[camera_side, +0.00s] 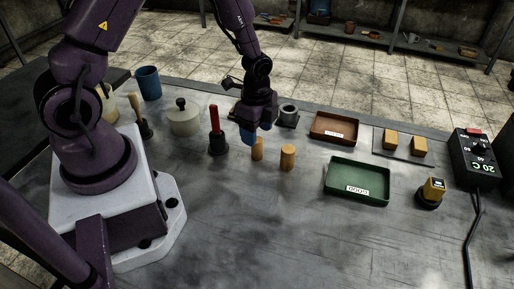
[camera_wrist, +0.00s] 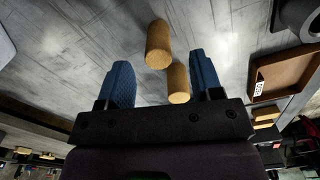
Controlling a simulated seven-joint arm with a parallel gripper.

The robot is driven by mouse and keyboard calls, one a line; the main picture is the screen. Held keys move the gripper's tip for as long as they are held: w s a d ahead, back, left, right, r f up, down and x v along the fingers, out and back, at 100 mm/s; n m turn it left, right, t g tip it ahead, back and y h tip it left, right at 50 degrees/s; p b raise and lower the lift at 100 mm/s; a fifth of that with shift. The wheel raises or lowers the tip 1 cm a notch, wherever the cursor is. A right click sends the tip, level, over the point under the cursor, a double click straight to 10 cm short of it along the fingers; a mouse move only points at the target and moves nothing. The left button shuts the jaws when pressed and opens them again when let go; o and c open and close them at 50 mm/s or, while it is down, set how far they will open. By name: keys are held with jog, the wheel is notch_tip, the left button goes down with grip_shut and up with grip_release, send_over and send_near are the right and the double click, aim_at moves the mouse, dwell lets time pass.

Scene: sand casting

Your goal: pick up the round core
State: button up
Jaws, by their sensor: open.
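Two tan round cores stand upright on the grey metal table. One core (camera_side: 257,149) is right beside my gripper (camera_side: 249,134) in the side view; the other core (camera_side: 288,157) stands a little to its right. In the wrist view one core (camera_wrist: 158,44) shows beyond the fingertips, and another core (camera_wrist: 178,84) shows partly between the blue fingers, nearer the right one. My gripper (camera_wrist: 160,60) is open and empty, pointing down. I cannot tell whether a finger touches a core.
A green tray (camera_side: 357,201) and a brown tray (camera_side: 335,139) lie to the right. Two blocks (camera_side: 391,139) sit on a plate. A red-handled tool (camera_side: 214,122), a lidded pot (camera_side: 184,118) and a grey cup (camera_side: 288,112) stand nearby. The front table is clear.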

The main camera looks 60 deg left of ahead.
aim_at(257, 147)
jog(key=f, duration=0.5)
jog(key=shift+d+f, duration=0.2)
jog(key=shift+f, duration=0.1)
jog(key=shift+c, duration=0.4)
jog(key=c, duration=0.9)
